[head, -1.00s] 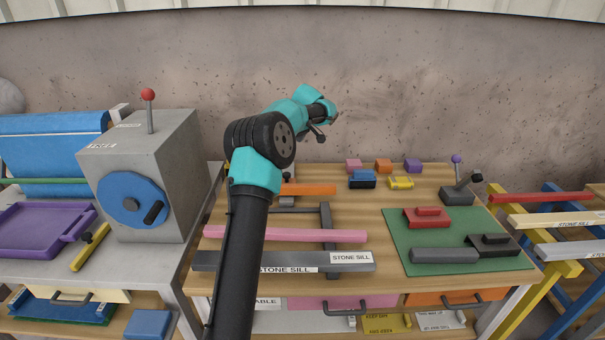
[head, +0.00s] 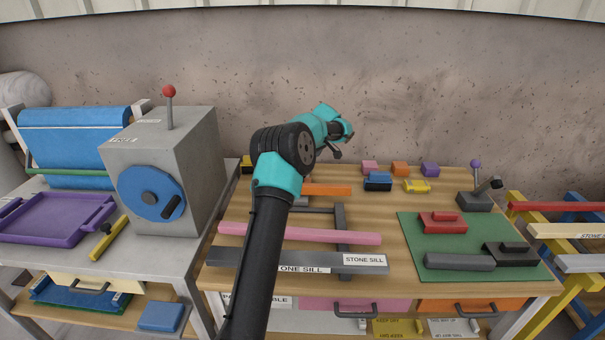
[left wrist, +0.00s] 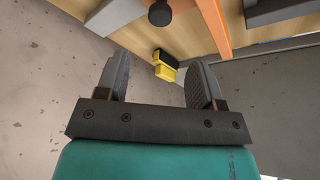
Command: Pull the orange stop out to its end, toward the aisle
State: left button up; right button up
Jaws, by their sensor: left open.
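An orange bar (head: 325,190), the only long orange piece on the wooden bench, lies behind the pink bar, partly hidden by my left arm. An orange strip also shows at the top of the left wrist view (left wrist: 213,22), by a black knob (left wrist: 159,14). My left gripper (head: 337,153) is small and mostly hidden behind its wrist in the head view, above the back of the bench. In the left wrist view its two fingers (left wrist: 158,90) are apart, with nothing held between them. The orange strip is beyond the fingertips, not touched. My right gripper is not in view.
A pink bar (head: 300,233) and a grey stone sill (head: 225,258) lie in front. Small blocks, including an orange one (head: 400,170), stand behind. A green mat (head: 412,245) with blocks is at right. A grey box (head: 190,160) with a blue dial stands left.

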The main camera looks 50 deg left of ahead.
pick_arm(q)
jog(key=x, duration=1.1)
jog(key=shift+a, duration=0.1)
jog(key=shift+c, duration=0.3)
grip_shut()
